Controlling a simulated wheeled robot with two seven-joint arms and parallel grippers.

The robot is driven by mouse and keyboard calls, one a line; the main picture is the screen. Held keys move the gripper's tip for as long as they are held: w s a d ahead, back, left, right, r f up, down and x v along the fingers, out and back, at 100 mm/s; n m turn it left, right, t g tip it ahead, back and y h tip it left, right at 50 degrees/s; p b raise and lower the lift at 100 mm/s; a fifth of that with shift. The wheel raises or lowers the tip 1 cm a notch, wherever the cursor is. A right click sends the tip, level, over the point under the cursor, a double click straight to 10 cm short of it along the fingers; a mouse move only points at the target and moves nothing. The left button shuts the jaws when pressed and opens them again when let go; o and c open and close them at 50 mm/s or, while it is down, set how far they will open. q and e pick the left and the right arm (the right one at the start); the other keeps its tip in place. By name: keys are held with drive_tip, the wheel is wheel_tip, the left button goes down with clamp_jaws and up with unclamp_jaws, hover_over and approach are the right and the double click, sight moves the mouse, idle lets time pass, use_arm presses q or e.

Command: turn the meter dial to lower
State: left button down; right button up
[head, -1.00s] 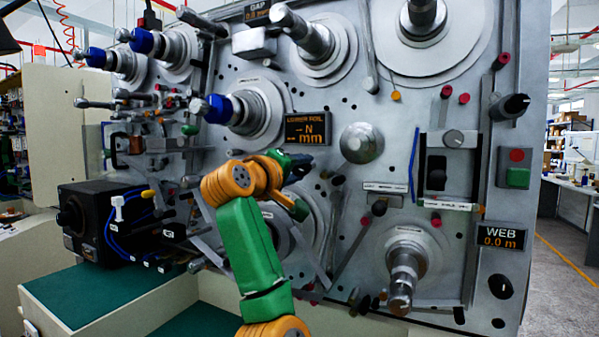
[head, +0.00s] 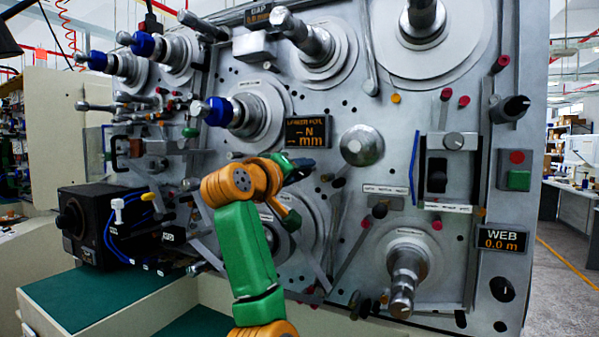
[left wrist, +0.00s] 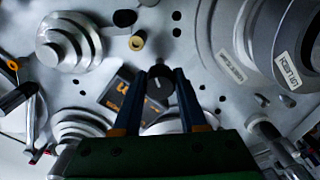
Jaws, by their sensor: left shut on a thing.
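The meter dial is a round black knob (left wrist: 160,88) with a light pointer mark, on the grey machine face between my fingers in the left wrist view. My left gripper (left wrist: 161,74) is shut on it. In the head view my left gripper (head: 302,169) is at the panel, just below the lower foil display (head: 307,131), and hides the dial. The display shows orange text with dashes before N and mm; it also shows, tilted and partly covered, in the left wrist view (left wrist: 116,90). My right gripper is not in view.
A domed metal disc (head: 361,145) is right of my gripper, and a spindle with a blue end (head: 219,111) sticks out at upper left. Another spindle (head: 403,285) projects at lower right. A black box with blue cables (head: 88,225) stands at left.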

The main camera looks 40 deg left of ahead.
use_arm(q)
drive_tip(key=c, duration=0.8)
unclamp_jaws()
drive_tip(key=shift+r, duration=0.2)
drive_tip(key=o, duration=0.3)
drive_tip(key=shift+f, duration=0.15)
drive_tip(key=shift+o, duration=0.2)
drive_tip(key=shift+s+f+b, duration=0.1)
drive_tip(key=shift+s+b, duration=0.2)
drive_tip(key=shift+b, duration=0.1)
drive_tip(key=b+v, duration=0.3)
drive_tip(key=v, duration=0.3)
drive_tip(key=shift+s, duration=0.2)
